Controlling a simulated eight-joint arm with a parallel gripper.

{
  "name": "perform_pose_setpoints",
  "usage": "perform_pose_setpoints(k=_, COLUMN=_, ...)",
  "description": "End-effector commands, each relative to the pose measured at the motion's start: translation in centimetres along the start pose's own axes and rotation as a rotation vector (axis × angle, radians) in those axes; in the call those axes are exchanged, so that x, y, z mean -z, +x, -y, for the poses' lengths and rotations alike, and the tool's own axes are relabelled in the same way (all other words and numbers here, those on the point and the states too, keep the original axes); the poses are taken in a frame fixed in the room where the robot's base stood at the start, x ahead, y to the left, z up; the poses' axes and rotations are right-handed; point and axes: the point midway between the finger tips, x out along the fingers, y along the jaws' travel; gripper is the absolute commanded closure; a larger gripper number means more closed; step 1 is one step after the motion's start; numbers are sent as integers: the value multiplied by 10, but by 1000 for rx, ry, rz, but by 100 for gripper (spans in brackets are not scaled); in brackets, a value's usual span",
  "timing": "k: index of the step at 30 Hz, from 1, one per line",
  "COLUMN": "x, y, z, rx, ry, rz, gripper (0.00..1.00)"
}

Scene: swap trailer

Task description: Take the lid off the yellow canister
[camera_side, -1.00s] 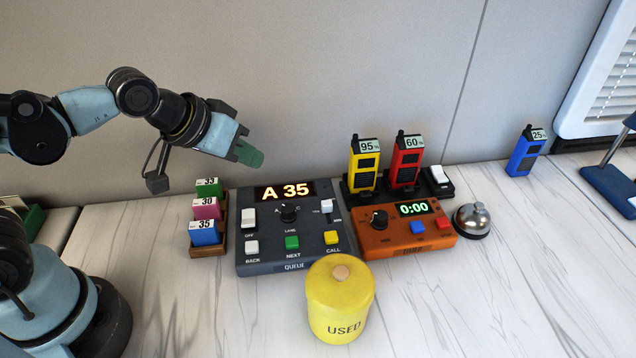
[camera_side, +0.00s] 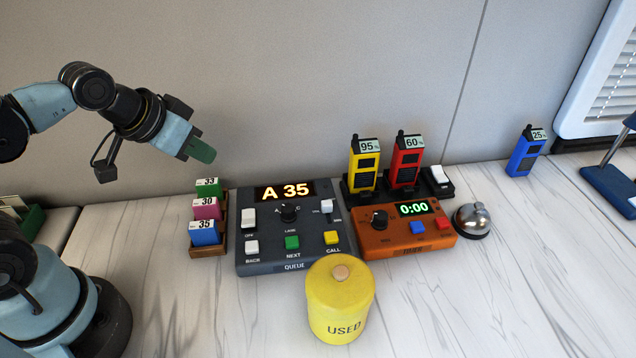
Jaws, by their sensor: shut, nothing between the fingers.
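The yellow canister (camera_side: 341,312) stands upright at the front middle of the table, marked "USED". Its yellow lid (camera_side: 325,279) sits on top and has a small tan knob (camera_side: 341,272). My gripper (camera_side: 203,152) is in the air at the upper left, above the ticket rack and well away from the canister. It is shut with nothing in it. Its green fingertips point down and to the right.
A ticket rack (camera_side: 222,243), a dark queue console (camera_side: 290,256) and an orange timer box (camera_side: 385,243) stand behind the canister. Yellow (camera_side: 364,167) and red (camera_side: 405,165) radios stand in a charger. A bell (camera_side: 472,219) is at right. Table right of the canister is clear.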

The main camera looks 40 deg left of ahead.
Motion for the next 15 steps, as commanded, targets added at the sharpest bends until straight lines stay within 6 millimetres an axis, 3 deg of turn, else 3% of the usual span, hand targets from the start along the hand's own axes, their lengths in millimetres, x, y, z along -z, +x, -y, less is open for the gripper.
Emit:
perform_pose_setpoints(k=9, x=0, y=0, z=0, rx=0, ry=0, rz=0, gripper=100)
perform_pose_setpoints(k=15, x=0, y=0, z=0, rx=0, ry=0, rz=0, gripper=71)
